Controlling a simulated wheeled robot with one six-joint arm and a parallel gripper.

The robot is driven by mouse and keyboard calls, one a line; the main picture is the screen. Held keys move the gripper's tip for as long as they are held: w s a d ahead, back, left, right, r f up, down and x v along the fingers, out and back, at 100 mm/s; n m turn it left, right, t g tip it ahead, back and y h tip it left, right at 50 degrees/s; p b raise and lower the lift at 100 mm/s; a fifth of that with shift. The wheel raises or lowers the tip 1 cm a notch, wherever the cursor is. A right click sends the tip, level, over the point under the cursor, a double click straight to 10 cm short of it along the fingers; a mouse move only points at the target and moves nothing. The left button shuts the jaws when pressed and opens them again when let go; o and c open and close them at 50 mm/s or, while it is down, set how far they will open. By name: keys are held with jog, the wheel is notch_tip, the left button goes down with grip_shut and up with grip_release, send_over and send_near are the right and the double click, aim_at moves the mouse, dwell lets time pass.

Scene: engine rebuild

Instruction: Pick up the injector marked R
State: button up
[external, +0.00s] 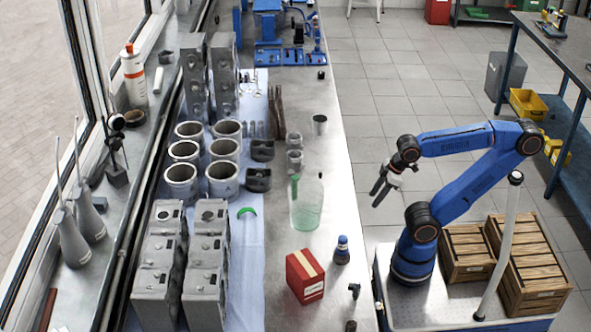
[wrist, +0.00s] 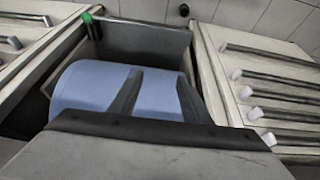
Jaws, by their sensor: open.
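My gripper (external: 379,194) hangs open and empty in the external view, over the floor just right of the long workbench's edge. In the wrist view its two dark fingers (wrist: 160,92) are spread apart with nothing held between them. I cannot make out an injector marked R in either view. Small dark parts stand near the bench's right edge, one (external: 353,291) in front of my arm and another (external: 351,326) nearer the camera. They are too small to identify, and no letter can be read.
The metal workbench (external: 338,215) holds a red box (external: 305,276), a clear jug (external: 306,203), a small blue-topped bottle (external: 342,250), grey cylinders (external: 182,184) and engine blocks (external: 157,262). The wrist view shows a blue roll (wrist: 90,90) in a bin between drawer units (wrist: 265,60).

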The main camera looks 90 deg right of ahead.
dwell(0.4)
jog(key=shift+o, duration=0.9)
